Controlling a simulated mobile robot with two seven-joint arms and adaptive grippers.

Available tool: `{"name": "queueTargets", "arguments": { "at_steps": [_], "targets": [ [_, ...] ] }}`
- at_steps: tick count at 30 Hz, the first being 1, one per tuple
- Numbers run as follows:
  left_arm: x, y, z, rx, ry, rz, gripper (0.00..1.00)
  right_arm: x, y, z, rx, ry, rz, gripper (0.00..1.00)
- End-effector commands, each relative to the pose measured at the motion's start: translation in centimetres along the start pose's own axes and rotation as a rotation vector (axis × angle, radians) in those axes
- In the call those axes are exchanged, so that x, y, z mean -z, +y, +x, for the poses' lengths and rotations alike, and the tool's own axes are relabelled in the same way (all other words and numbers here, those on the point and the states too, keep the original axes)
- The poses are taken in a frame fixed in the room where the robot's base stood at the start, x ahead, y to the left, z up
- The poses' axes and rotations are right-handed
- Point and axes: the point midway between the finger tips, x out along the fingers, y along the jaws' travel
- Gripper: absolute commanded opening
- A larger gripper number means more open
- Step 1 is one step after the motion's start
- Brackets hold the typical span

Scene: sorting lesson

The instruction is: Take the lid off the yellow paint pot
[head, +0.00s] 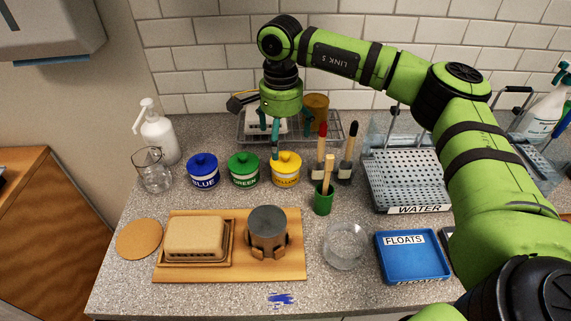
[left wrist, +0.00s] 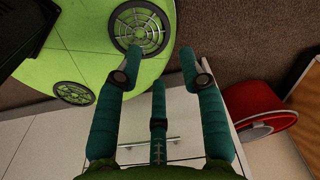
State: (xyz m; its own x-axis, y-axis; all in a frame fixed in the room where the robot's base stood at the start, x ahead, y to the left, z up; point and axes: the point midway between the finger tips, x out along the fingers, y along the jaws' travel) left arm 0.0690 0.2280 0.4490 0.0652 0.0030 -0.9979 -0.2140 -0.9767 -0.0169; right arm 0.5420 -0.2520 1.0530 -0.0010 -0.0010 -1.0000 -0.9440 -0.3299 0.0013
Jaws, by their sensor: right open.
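The yellow paint pot (head: 287,178) stands upright on the counter, at the right end of a row of three pots. Its yellow lid (head: 288,160) is on it. My right gripper (head: 268,137) is open and empty, pointing down just above and slightly left of the lid. One teal fingertip overlaps the lid's left side in the head view; I cannot tell whether it touches. My left gripper (left wrist: 161,62) shows in the left wrist view with its teal fingers apart and nothing between them. It is not in the head view.
Beside the yellow pot stand the green pot (head: 243,170) and blue pot (head: 203,171) on the left, and a green brush cup (head: 323,201) on the right. A wire rack (head: 334,131) is behind. A wooden board (head: 175,272) lies in front. A red object (left wrist: 258,112) is near my left gripper.

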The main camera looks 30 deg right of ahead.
Motion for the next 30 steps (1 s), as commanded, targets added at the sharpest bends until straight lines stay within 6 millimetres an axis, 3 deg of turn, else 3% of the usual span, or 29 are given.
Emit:
{"name": "queueTargets", "arguments": {
  "at_steps": [8, 12, 21, 22, 27, 30],
  "targets": [
    [2.2, -0.3, -2.8, 0.003, 0.034, 0.000, 0.40, 0.8, 0.6, 3.0, -0.004, -0.001, 0.003, 1.00],
    [2.6, -0.3, -3.2, 0.003, 0.042, 0.000, 0.40, 0.7, 0.5, 5.0, -0.001, 0.000, 0.001, 1.00],
    [2.3, 0.1, -3.1, -0.002, 0.035, -0.002, 0.40, 0.8, 0.4, 5.7, 0.002, 0.000, 0.001, 1.00],
    [2.3, 0.1, -3.1, -0.002, 0.035, -0.002, 0.40, 0.8, 0.4, 5.7, 0.002, 0.000, 0.001, 0.88],
    [1.9, 0.2, -3.1, -0.003, 0.028, -0.002, 0.40, 0.7, 0.4, 5.7, 0.001, 0.000, 0.001, 0.54],
    [1.8, 0.2, -3.1, -0.003, 0.026, -0.002, 0.40, 0.7, 0.5, 5.7, 0.001, 0.000, 0.001, 0.46]
  ]
}}
